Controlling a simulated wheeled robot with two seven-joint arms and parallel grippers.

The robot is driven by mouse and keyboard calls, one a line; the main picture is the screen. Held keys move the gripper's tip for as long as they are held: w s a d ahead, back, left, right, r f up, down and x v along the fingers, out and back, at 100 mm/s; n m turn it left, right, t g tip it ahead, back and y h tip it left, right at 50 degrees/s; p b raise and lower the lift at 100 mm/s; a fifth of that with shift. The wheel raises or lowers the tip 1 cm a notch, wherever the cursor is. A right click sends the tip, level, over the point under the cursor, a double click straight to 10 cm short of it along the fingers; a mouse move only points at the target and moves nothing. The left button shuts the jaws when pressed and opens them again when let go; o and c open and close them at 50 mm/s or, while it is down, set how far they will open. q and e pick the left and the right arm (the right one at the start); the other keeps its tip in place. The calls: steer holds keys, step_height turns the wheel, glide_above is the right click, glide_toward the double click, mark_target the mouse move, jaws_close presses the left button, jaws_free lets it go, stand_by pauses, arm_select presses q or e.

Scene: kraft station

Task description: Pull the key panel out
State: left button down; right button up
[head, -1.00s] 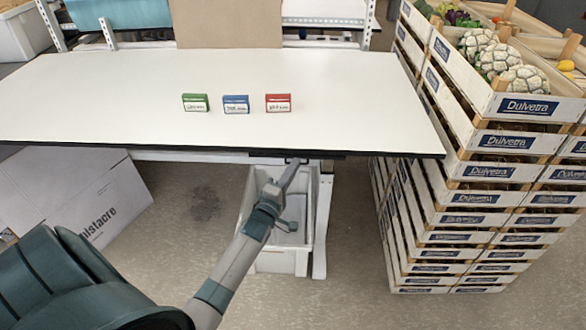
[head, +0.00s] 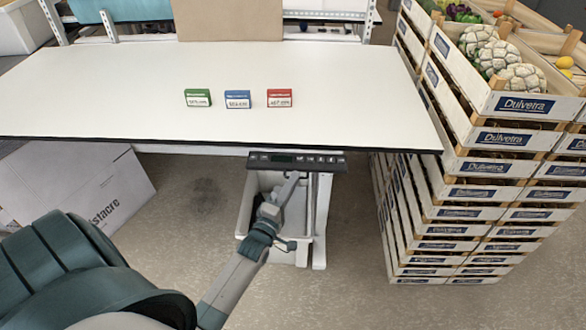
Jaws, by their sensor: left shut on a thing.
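The key panel (head: 270,159) is a dark strip with small light markings and a display. It sticks out from under the front edge of the white table, right of the middle. My left gripper (head: 291,178) is at the panel's front, just below its edge, and is shut on it. The fingertips are partly hidden against the panel. My right gripper is not in view.
The white table (head: 340,100) carries a green box (head: 197,97), a blue box (head: 238,99) and a red box (head: 279,97). A grey bin (head: 244,218) stands below the panel. Stacked crates (head: 480,194) rise at the right. A white carton (head: 95,190) lies at the left.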

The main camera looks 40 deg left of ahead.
arm_select(q)
steer(key=shift+f, duration=0.1)
steer(key=c, duration=1.9)
jaws_free()
steer(key=shift+s, duration=0.1)
steer(key=shift+b+v, duration=2.65)
steer(key=shift+v, duration=5.95)
